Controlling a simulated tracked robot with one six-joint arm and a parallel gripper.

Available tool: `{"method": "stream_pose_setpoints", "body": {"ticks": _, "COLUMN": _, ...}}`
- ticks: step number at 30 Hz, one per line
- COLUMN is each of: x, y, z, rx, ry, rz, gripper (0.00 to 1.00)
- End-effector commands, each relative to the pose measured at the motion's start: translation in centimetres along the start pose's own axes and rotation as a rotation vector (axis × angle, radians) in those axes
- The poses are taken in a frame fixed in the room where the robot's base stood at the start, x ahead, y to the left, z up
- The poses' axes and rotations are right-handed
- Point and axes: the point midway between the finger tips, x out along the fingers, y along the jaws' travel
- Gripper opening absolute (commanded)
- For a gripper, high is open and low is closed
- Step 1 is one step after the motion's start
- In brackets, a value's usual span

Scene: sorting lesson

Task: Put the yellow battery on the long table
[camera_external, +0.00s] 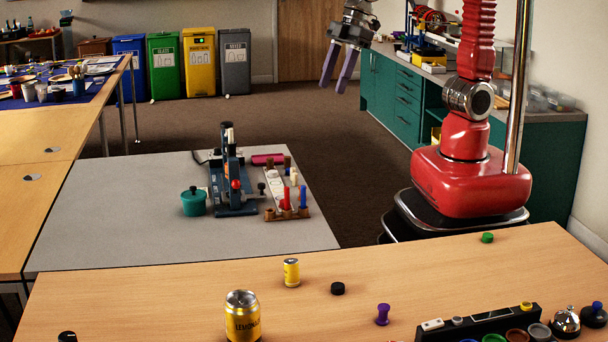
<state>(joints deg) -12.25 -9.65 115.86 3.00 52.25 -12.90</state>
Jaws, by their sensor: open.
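My gripper (334,88) is open and empty, with two purple fingers pointing down. It is raised high, above the level of the tables, at the top centre. A small yellow cylinder (291,273) with a pale top stands upright on the wooden table (180,290) in front. I cannot tell whether it is a battery or a small can. A larger yellow lemonade can (242,318) stands upright nearer the camera. No thing is plainly recognisable as a yellow battery. The gripper is far from both yellow things and touches nothing.
A grey table (110,215) holds a blue machine (234,185), a teal pot (194,202) and a peg board. A black puck (337,288), a purple knob (383,314), a green cap (487,238) and a black rack (455,325) are on the front table. Coloured bins stand behind.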

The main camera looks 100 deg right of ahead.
Motion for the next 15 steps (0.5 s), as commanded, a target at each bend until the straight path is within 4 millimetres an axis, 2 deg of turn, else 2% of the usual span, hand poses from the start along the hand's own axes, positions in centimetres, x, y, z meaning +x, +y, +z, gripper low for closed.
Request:
{"method": "stream_pose_setpoints", "body": {"ticks": 6, "x": -2.6, "y": 1.6, "z": 5.1, "rx": 0.101, "ry": 0.029, "rz": 0.039, "gripper": 0.44}}
{"method": "stream_pose_setpoints", "body": {"ticks": 15, "x": -4.6, "y": 2.8, "z": 12.2, "rx": 0.239, "ry": 0.066, "rz": 0.089, "gripper": 0.44}}
